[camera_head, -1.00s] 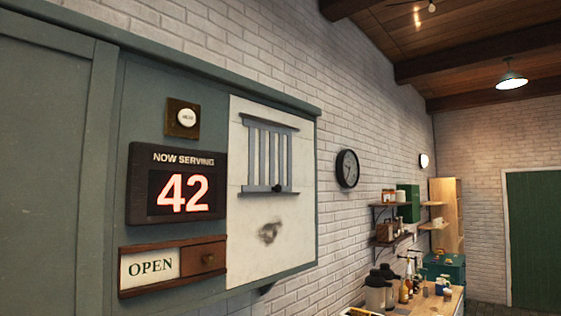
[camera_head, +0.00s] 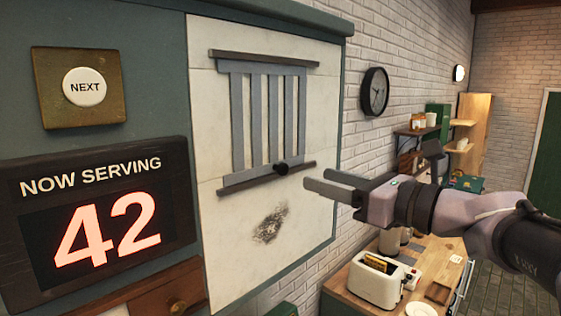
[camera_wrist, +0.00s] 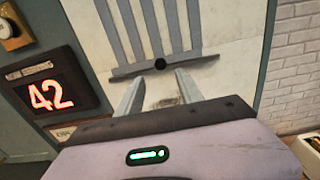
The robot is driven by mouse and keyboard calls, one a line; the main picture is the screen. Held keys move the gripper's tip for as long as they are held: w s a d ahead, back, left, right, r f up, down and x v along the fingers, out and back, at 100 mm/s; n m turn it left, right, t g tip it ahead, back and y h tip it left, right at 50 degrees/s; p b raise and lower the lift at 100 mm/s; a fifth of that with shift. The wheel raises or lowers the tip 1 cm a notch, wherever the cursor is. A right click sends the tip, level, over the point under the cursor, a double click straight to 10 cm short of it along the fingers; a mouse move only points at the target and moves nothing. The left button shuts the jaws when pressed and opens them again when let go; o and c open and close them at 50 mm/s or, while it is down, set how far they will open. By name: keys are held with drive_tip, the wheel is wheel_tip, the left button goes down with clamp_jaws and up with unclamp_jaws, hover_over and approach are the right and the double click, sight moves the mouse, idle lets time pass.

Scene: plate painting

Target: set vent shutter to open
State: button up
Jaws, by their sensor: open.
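The vent shutter (camera_head: 238,125) is a set of upright grey slats between two dark horizontal rails on a white panel. Pale gaps show between the slats. A small black knob (camera_head: 281,169) sits on the lower rail, toward its right; it also shows in the wrist view (camera_wrist: 160,64). My gripper (camera_head: 322,182) is open and empty, its two grey fingers pointing left toward the panel, just right of the knob and a little lower. In the wrist view my gripper (camera_wrist: 160,92) has its fingers apart, with the knob beyond and between them. No contact with the knob is visible.
A "NOW SERVING 42" display (camera_head: 95,220) and a brass-plated NEXT button (camera_head: 85,87) are left of the panel. A dark smudge (camera_head: 271,223) marks the panel below the shutter. A counter (camera_head: 345,285) with a toaster (camera_head: 383,278) stands lower right. A clock (camera_head: 374,92) hangs behind.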

sight(285, 169)
drive_tip(key=p+x, duration=0.1)
drive_tip(key=x, duration=0.7)
drive_tip(key=shift+a+p, duration=0.1)
drive_tip(key=shift+p, duration=0.3)
drive_tip(key=shift+w, duration=0.3)
drive_tip(key=shift+s, duration=0.2)
drive_tip(key=shift+c, duration=0.8)
clamp_jaws()
